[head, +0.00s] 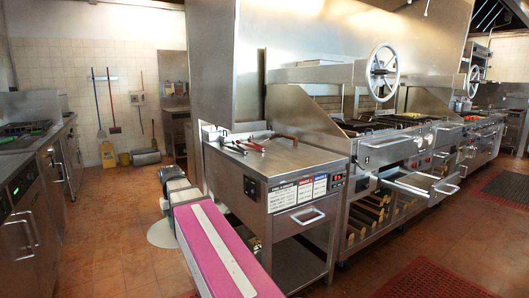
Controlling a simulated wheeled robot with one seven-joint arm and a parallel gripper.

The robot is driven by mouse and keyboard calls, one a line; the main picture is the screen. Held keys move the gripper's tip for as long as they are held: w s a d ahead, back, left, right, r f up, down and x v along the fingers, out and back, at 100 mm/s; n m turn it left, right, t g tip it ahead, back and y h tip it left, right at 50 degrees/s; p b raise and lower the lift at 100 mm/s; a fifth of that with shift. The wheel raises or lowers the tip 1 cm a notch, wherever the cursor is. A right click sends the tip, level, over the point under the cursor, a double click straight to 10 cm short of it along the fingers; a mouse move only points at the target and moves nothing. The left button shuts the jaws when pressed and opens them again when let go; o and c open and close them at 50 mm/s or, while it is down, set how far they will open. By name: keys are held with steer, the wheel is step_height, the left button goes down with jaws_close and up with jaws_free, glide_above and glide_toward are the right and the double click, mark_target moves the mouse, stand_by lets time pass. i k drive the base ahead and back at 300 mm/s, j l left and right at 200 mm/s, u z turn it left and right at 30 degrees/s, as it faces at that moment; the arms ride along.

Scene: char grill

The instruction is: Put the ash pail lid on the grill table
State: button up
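The grill table, a steel cabinet-like table (290,160) with a labelled front panel and a drawer, stands in the middle of the head view. A pale flat round thing (161,236), perhaps the ash pail lid, shows low beside my arm, left of the table. My pink and silver arm hides its right part. I cannot tell whether it lies on the floor or is held. The fingers of my gripper do not show; my arm reaches forward just left of the table.
Tongs and other tools (243,146) lie on the left and back of the table top, with bare steel at the front right. Grills (400,120) stand to the right, one drawer (415,183) pulled out. Left counters (35,150) border an open tiled floor.

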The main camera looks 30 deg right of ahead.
mark_target(298, 160)
steer(key=z, duration=0.4)
steer(key=j+z, duration=0.1)
steer(key=z, duration=0.35)
steer(key=k+z, duration=0.1)
steer(key=z, duration=0.3)
